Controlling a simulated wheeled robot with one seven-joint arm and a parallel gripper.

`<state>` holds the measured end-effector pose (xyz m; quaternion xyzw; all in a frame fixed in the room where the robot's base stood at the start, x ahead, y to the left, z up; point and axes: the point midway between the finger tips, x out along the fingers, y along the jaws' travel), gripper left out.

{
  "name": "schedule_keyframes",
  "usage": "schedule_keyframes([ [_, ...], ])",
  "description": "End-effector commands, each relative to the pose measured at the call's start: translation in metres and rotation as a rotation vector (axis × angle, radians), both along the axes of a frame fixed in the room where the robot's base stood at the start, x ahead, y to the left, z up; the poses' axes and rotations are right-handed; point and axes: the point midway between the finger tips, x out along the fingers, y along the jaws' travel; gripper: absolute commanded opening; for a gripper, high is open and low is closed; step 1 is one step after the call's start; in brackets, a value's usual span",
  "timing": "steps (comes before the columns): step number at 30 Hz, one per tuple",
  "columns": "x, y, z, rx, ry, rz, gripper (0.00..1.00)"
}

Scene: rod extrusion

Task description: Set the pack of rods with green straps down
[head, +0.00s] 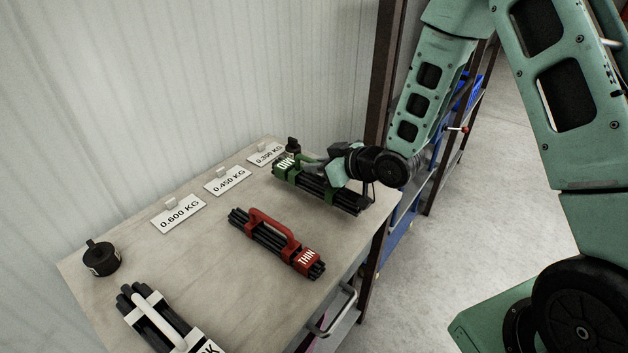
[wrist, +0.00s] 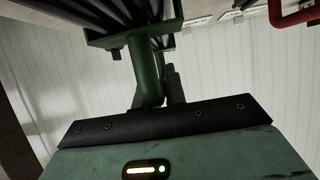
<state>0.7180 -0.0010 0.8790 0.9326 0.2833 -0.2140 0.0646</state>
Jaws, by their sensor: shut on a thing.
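The pack of rods with green straps (head: 337,194) is at the far right end of the table, near the 0.300 KG label. Its dark rods lie about level, and lettering on the strap is partly visible. My gripper (head: 318,167) is shut on its green handle, above the rods. In the wrist view, the green handle (wrist: 148,72) passes between the fingers (wrist: 158,95), with the strap and rods at the top. I cannot tell whether the rods touch the tabletop.
The table (head: 215,262) also holds a red-strapped pack marked THIN (head: 268,240), a white-strapped pack (head: 155,322) and a black weight (head: 102,258). Labels read 0.600 KG (head: 179,215), 0.450 KG (head: 228,181) and 0.300 KG (head: 267,154). A dark shelf post (head: 381,70) stands behind.

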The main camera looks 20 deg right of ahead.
Motion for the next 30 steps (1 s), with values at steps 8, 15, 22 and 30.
schedule_keyframes([
  [8,0.0,0.0,-0.034,0.001,0.0,0.0,0.0],
  [15,0.001,0.0,-0.041,0.001,-0.004,0.0,0.0],
  [22,0.001,0.0,-0.044,0.001,-0.004,0.0,0.0],
  [30,0.0,0.0,-0.045,0.0,-0.001,-0.001,0.34],
])
